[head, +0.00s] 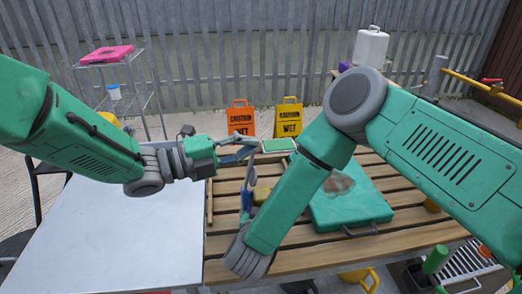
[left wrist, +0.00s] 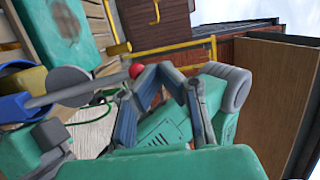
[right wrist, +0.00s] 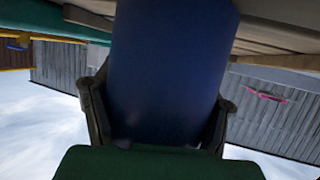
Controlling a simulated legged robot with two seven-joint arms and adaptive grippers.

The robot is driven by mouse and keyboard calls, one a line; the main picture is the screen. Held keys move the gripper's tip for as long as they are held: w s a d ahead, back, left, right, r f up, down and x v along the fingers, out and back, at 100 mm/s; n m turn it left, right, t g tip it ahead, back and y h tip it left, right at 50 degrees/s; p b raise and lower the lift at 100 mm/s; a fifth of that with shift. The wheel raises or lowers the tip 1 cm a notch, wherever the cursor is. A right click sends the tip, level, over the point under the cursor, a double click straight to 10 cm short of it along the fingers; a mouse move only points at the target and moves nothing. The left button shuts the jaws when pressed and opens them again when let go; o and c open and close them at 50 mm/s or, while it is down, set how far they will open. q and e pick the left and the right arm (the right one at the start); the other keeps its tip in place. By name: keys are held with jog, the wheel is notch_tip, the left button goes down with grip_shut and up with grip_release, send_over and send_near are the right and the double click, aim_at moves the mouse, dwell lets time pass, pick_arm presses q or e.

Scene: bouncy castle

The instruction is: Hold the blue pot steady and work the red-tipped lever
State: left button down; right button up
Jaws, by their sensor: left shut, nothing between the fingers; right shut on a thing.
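The blue pot (right wrist: 165,60) fills the middle of the right wrist view. My right gripper (right wrist: 158,112) is shut on it, one finger on each side. In the head view a small part of the pot (head: 246,201) shows beside my right forearm, which hides much of that area.
A slatted wooden table (head: 410,236) carries a green case (head: 345,205) at right. A white board (head: 115,235) lies at left. Orange (head: 240,118) and yellow (head: 288,118) caution signs stand behind. My right arm crosses over the table.

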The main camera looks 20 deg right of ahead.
pick_arm(q)
jog(key=a+r, duration=0.5)
jog(key=a, duration=0.2)
jog(key=shift+s+a+r, duration=0.3)
jog(key=shift+a+r, duration=0.05)
jog(key=shift+r, duration=0.05)
jog(key=w+a+f+n+t+y, duration=0.2)
jog(key=w+a+n+t, duration=0.15)
jog(key=n, duration=0.85)
jog(key=w+a+f+n+t+y, duration=0.2)
jog(key=a+n+t+y, duration=0.15)
jog(key=n, duration=0.75)
jog(key=w+a+f+n+t+y, duration=0.2)
jog(key=w+a+n+t, duration=0.15)
jog(key=n, duration=0.85)
jog(key=s+r+n+g+h, duration=0.1)
jog(key=s+n+g, duration=0.2)
jog(key=s+n, duration=0.3)
jog(key=s+n+g+h, duration=0.1)
jog(key=s+n+g, duration=0.2)
jog(key=n, duration=1.3)
jog(key=s, duration=0.3)
jog(key=shift+s+a+r, duration=0.2)
jog(key=shift+s+r, duration=0.15)
jog(key=shift+r, duration=0.05)
